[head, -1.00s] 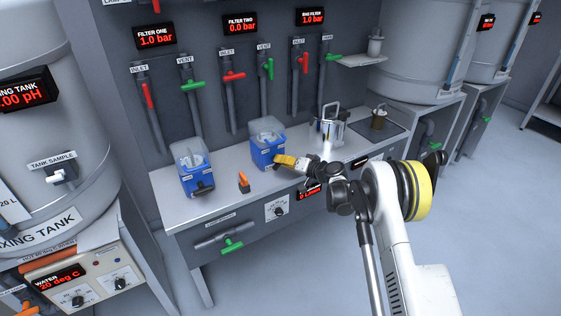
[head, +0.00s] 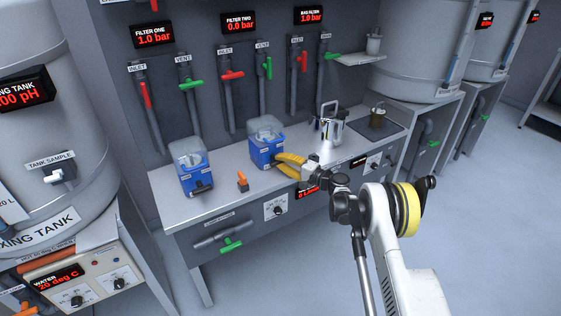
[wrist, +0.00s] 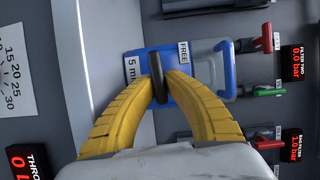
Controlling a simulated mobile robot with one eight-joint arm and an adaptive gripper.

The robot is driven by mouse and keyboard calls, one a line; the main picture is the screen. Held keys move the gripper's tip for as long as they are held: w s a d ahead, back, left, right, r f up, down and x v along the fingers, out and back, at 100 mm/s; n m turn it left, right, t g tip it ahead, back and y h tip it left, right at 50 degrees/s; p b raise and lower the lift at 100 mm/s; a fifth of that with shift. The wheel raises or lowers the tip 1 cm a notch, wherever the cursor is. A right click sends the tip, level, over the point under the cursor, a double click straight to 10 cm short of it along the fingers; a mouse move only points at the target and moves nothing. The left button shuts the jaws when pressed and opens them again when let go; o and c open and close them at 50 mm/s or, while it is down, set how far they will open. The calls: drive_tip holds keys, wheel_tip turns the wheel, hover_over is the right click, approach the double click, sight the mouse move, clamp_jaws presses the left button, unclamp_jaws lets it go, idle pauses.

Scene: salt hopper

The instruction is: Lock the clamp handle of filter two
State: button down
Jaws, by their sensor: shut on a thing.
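Filter two is a blue and clear housing (head: 266,148) at the middle of the bench, below its display reading 0.0 bar (head: 240,22). In the wrist view its blue body (wrist: 135,70) lies just beyond my fingertips. The dark clamp handle (wrist: 156,66) is on its front. My gripper (head: 278,160) has its yellow fingers on either side of this handle, shut on it; it also shows in the wrist view (wrist: 160,82). A FREE label (wrist: 183,52) shows beside the handle. In the head view my fingers hide the handle.
Filter one (head: 191,172), a similar blue unit, stands to the left. A small orange-topped item (head: 242,181) sits on the bench between. Red and green valve handles line the wall behind.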

idle(0.5)
drive_tip(key=c, duration=1.4)
unclamp_jaws()
drive_tip(key=shift+a, duration=0.1)
drive_tip(key=v, duration=1.2)
